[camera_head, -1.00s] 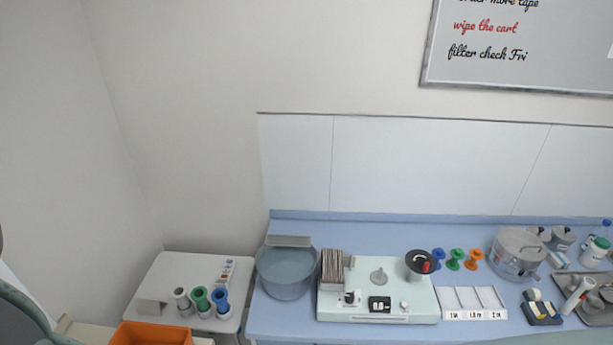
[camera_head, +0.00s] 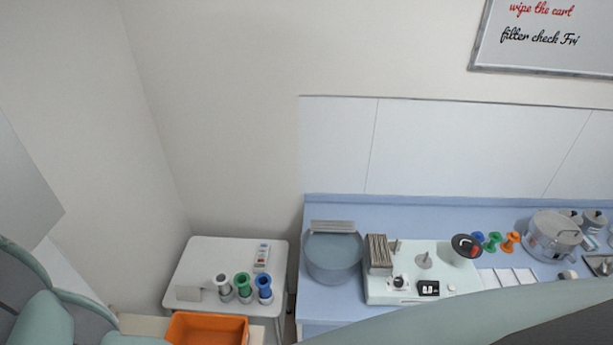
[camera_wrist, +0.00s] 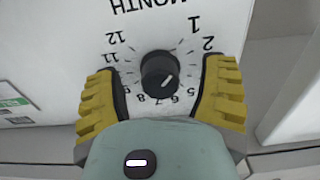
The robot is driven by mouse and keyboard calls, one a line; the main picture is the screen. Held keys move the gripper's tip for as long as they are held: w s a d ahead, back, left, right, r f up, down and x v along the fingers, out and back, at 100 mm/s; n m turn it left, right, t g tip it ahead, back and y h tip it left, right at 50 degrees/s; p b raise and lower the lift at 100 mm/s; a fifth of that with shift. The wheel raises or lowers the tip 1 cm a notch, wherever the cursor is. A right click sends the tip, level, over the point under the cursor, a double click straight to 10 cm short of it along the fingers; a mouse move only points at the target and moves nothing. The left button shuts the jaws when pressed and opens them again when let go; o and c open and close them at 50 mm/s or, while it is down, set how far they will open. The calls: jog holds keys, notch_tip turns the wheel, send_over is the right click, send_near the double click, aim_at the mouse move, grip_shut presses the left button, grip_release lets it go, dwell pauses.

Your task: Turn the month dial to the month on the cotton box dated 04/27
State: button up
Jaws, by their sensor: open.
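In the wrist view, the month dial (camera_wrist: 160,71) is a round black knob on a white panel with "MONTH" printed above it, upside down. Numbers ring the knob, with 12 and 11 at left, 1 and 2 at right, and several from 5 to 9 below. A white mark on the knob's lower right lies toward 5 and 6; I cannot tell exactly which number it meets. My gripper (camera_wrist: 160,95) is open, its yellow-padded fingers on either side of the dial, apart from it. The cotton box is not identifiable in either view.
In the head view, a blue counter (camera_head: 420,212) holds a blue-grey basin (camera_head: 333,258) and a pale device (camera_head: 405,300). A white side table (camera_head: 215,252) carries several coloured rolls. An orange bin (camera_head: 206,328) is in front. A green label (camera_wrist: 14,103) shows in the wrist view.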

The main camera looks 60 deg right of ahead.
jog(key=shift+w+a, duration=0.1)
jog(key=shift+c, duration=0.2)
grip_shut()
dwell(0.5)
